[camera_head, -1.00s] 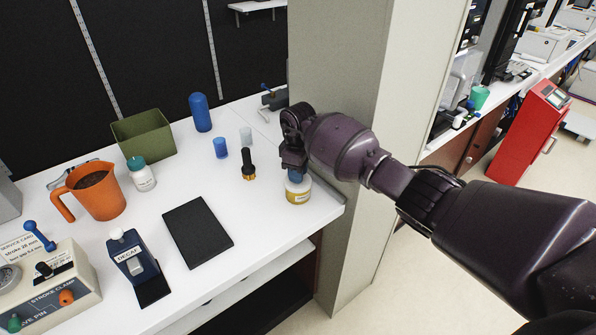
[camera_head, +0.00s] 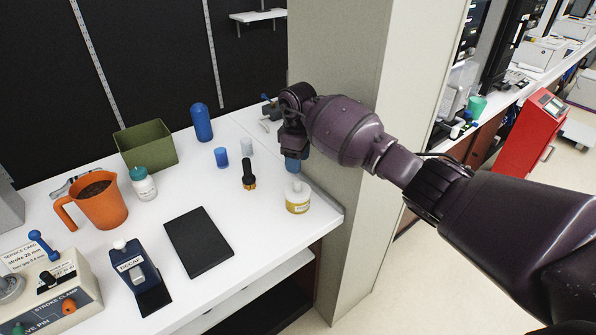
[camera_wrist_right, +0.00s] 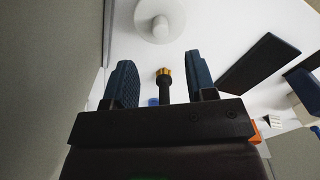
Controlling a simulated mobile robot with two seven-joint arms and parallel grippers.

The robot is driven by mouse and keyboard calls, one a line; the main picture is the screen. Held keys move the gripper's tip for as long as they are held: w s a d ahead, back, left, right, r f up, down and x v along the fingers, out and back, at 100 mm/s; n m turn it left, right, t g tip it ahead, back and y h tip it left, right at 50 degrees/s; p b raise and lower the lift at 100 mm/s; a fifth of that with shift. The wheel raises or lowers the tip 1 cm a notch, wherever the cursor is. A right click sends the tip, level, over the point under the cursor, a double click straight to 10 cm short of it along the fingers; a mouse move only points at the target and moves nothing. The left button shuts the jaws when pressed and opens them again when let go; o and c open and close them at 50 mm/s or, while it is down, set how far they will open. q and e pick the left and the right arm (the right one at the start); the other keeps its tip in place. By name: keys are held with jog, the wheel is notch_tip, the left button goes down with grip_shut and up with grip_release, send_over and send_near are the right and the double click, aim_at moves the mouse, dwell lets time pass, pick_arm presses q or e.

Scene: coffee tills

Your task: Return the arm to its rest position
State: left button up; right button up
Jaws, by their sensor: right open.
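My right arm (camera_head: 345,130) comes in from the right in the head view, in front of the pale pillar. My right gripper (camera_head: 292,165) points down above the back right of the white counter, blue fingertips just behind and above a white-lidded jar with a yellow label (camera_head: 298,196). In the right wrist view the two fingers (camera_wrist_right: 161,85) are apart with nothing between them. The white round jar lid (camera_wrist_right: 160,22) shows beyond the fingertips, apart from them. My left gripper is not in view.
The pillar (camera_head: 335,60) stands close to the arm. Open counter lies between mat and jar.

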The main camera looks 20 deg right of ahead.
jog(key=shift+r, duration=1.35)
